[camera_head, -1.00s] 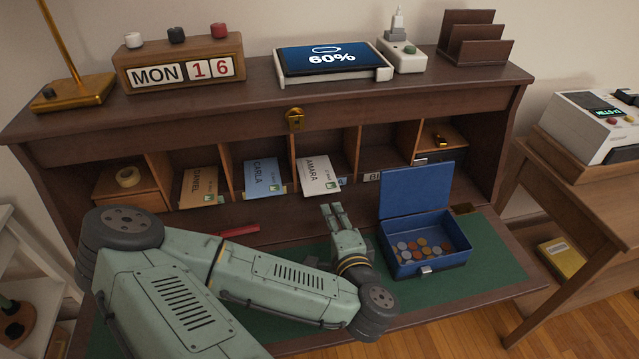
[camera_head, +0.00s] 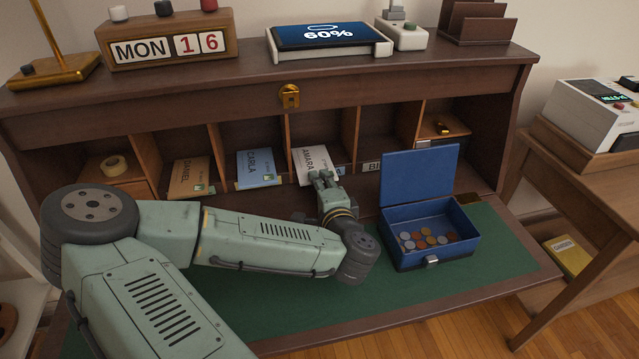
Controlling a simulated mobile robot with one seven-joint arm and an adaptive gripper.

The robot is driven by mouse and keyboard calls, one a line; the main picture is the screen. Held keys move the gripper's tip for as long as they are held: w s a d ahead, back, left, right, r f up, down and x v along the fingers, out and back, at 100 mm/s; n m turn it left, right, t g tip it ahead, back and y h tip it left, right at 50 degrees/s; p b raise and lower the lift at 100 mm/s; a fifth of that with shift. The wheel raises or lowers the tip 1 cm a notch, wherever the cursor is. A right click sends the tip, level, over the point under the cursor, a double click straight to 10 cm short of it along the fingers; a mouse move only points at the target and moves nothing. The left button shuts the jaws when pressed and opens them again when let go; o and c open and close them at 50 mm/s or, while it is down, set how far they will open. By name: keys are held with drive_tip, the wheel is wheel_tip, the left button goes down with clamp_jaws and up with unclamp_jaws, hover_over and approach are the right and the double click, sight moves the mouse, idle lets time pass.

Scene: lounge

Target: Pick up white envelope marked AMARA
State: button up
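The white envelope marked AMARA (camera_head: 309,160) leans in a pigeonhole of the desk, right of the blue envelope marked CARLA. My gripper (camera_head: 322,177) is at the envelope's lower front edge, its fingers overlapping the lower part of the envelope in the picture. The fingertips are small and partly hidden, so I cannot tell whether they are open or closed on it, or touching it. The envelope still rests in its slot.
Envelopes marked CARLA (camera_head: 258,167) and DANIEL (camera_head: 189,178) stand in slots to the left. An open blue cash box (camera_head: 430,222) with coins is right of my gripper on the green desk mat (camera_head: 480,275). Wooden dividers (camera_head: 350,138) separate the slots.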

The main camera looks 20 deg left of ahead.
drive_tip(key=shift+w+a, duration=0.15)
drive_tip(key=shift+w, duration=0.05)
clamp_jaws()
idle(0.9)
wheel_tip(320, 180, up, 3)
drive_tip(key=shift+f+p, duration=0.2)
drive_tip(key=shift+p, duration=0.75)
drive_tip(key=shift+f, duration=0.1)
